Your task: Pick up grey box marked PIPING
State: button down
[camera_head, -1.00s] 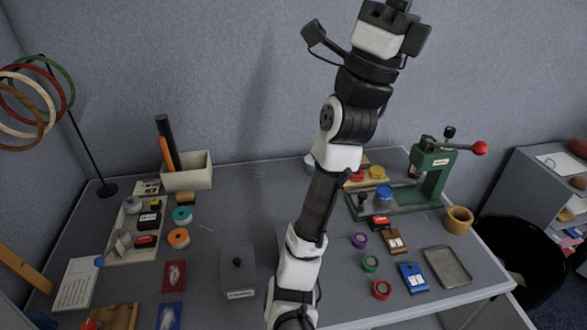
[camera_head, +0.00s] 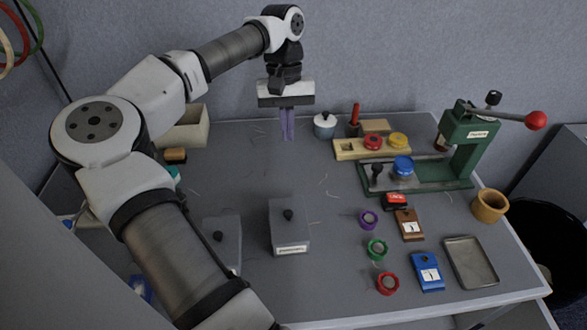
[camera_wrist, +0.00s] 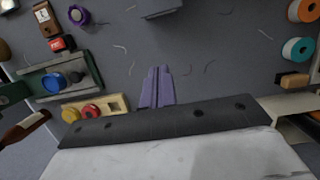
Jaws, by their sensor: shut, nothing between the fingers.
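A grey box (camera_head: 290,236) with a dark round knob on its lid and a pale label on its front stands mid-table in the head view. The label is too small to read. A second grey knobbed box (camera_head: 222,238) stands left of it, partly hidden by my arm, its label out of sight. My gripper (camera_head: 287,137) points down above the back of the table, behind both boxes and apart from them. Its purple fingers are together and empty. In the wrist view the fingers (camera_wrist: 158,72) point toward a grey box (camera_wrist: 153,7) cut by the top edge.
A green press (camera_head: 465,150) with a red-knobbed lever stands at the back right. Coloured rings, small cases and a metal tray (camera_head: 470,262) lie at the right. A lidded pot (camera_head: 325,125) stands close right of my gripper. A pale bin (camera_head: 190,130) is at the back left.

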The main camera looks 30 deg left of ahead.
jog(key=x, duration=0.3)
jog(key=p+x, duration=0.1)
jog(key=x, duration=0.2)
jog(key=p+x, duration=0.1)
jog(key=x, duration=0.3)
jog(key=shift+s+a, duration=0.25)
jog(key=shift+s, duration=0.1)
jog(key=shift+s+d+r+p, duration=0.2)
jog(key=shift+s+d+p, duration=0.75)
jog(key=shift+s, duration=0.25)
jog(key=shift+s+d+f, duration=0.15)
jog(key=shift+s+d, duration=0.1)
jog(key=shift+s, duration=0.05)
jog(key=shift+s, duration=0.1)
